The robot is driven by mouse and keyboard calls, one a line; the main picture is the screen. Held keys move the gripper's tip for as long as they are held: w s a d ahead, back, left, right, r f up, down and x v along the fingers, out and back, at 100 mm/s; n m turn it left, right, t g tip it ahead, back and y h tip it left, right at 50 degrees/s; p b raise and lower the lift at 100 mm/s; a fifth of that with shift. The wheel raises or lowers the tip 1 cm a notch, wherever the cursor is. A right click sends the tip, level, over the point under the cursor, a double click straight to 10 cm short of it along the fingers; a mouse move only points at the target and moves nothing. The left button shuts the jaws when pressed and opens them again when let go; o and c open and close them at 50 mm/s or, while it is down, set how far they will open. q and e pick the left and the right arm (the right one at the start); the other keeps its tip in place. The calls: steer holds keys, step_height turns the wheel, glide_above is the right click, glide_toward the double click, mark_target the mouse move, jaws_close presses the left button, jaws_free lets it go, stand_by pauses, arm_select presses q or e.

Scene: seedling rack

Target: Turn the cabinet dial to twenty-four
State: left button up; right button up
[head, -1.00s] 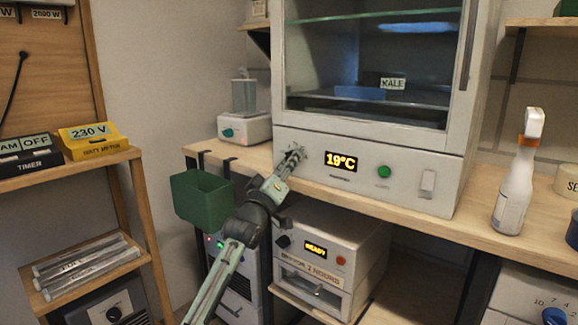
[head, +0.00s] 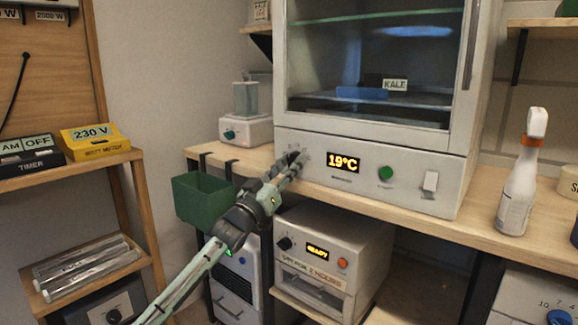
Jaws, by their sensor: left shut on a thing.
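The white cabinet (head: 400,185) stands on the wooden bench, with a glass door above its control panel. Its display (head: 344,162) reads 19°C. My left gripper (head: 291,160) is at the left end of the panel, shut on the cabinet dial, which the fingers mostly hide. The arm reaches up to it from the lower left. A green button (head: 386,173) and a white rocker switch (head: 430,184) sit to the right of the display. My right gripper is not in view.
A green bin (head: 203,200) hangs from the bench edge close to my left arm. A white box with a READY display (head: 318,250) stands below the bench. A spray bottle (head: 517,185) stands on the right. A small white device (head: 246,130) is left of the cabinet.

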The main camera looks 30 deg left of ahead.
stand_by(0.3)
arm_select(q)
steer(key=o, duration=1.2)
steer(key=shift+c, duration=0.2)
steer(key=v, duration=1.2)
